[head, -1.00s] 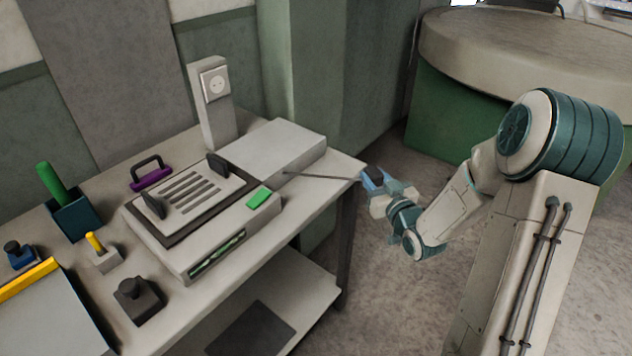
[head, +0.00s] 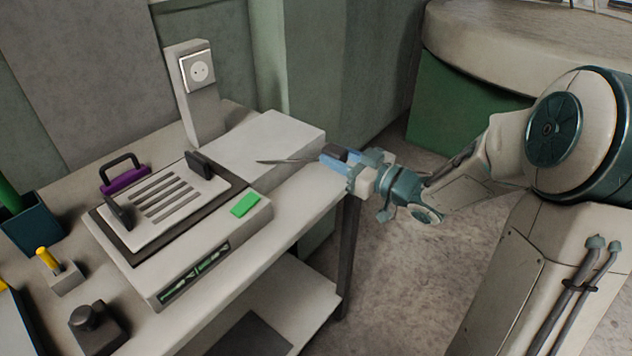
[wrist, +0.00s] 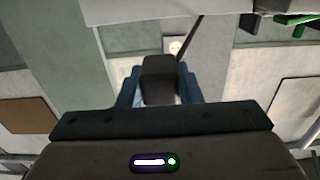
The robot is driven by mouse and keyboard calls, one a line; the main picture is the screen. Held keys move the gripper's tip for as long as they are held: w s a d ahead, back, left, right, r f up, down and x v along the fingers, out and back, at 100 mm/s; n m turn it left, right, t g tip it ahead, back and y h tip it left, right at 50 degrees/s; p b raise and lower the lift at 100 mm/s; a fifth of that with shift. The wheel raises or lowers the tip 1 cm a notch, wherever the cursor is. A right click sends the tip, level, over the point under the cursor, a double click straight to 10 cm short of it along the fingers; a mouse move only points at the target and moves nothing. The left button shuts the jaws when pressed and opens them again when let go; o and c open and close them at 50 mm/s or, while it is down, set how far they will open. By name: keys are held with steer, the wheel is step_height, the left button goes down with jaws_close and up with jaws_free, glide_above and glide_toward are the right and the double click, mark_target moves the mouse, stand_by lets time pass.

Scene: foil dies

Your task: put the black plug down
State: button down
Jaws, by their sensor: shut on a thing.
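The black plug (head: 341,152) is between the blue fingers of my gripper (head: 335,161), which is shut on it. A thin dark cord (head: 288,161) sticks out from the plug to the left, in front of the pale box's top in the head view. The gripper is by the right end of the bench and looks raised. In the wrist view the plug (wrist: 160,78) is a dark block between the fingers (wrist: 158,90), with the cord rising to the upper right. The plug's pins are not visible.
A white socket (head: 201,72) is on a grey post at the back of the bench. A pale flat box (head: 262,142) has clear top space.

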glide_above(316, 188)
step_height(316, 188, down, 3)
steer(key=shift+b, duration=0.4)
steer(key=shift+f+b, duration=0.45)
steer(key=shift+f, duration=1.5)
steer(key=shift+f+b, duration=0.55)
steer(key=shift+f, duration=0.1)
steer(key=c, duration=1)
jaws_free()
steer(key=shift+r, duration=0.1)
